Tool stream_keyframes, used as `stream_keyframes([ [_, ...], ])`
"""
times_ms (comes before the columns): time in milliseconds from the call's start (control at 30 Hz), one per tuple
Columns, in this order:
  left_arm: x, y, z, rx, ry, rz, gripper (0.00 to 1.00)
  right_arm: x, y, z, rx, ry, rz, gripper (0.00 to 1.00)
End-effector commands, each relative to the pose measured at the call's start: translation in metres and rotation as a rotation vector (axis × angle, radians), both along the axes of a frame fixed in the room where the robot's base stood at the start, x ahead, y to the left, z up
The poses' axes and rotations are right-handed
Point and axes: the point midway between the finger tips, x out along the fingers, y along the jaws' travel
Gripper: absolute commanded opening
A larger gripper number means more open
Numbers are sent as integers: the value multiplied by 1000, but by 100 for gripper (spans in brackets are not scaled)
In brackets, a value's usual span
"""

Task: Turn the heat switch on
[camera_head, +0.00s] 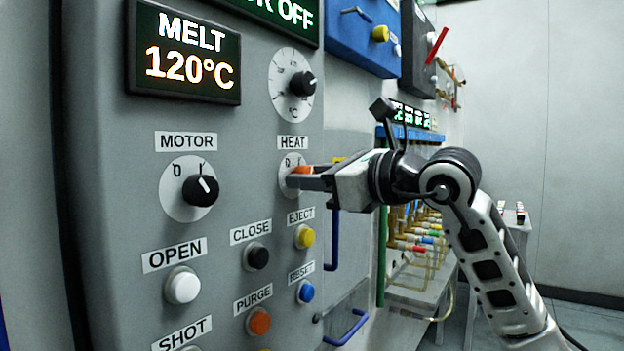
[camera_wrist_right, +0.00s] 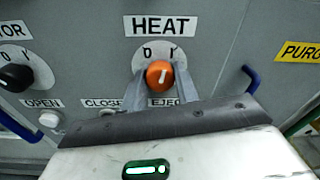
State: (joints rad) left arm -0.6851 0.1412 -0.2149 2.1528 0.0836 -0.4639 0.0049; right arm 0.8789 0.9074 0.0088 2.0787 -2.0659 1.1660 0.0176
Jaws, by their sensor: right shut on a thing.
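The heat switch is an orange knob (camera_wrist_right: 159,74) on a round white dial under the HEAT label (camera_wrist_right: 161,26). In the wrist view its white mark points up and slightly right, towards the I side; the 0 is at upper left. My right gripper (camera_wrist_right: 159,88) has a finger on each side of the knob and is shut on it. In the head view the right gripper (camera_head: 300,178) reaches in from the right and its fingers hide most of the orange knob (camera_head: 302,169). My left gripper is not in view.
The black MOTOR knob (camera_head: 201,190) is left of the heat dial. CLOSE (camera_head: 257,256), EJECT (camera_head: 305,236) and RESET (camera_head: 306,291) buttons sit below, close under the gripper. A blue handle (camera_head: 334,240) stands out at the right. A display (camera_head: 186,52) reads MELT 120°C.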

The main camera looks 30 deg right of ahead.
Motion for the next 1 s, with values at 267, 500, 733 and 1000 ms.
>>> stream_keyframes([
  [267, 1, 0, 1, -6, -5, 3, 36, 0, -1, 0, 197, 84, -2, 8],
  [500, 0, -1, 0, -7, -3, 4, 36, 0, -1, 0, 307, 129, -1, 8],
  [733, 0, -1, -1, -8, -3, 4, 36, 0, -1, 0, 352, 147, -1, 8],
  [1000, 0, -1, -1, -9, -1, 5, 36, 0, -1, 0, 362, 151, -1, 8],
])
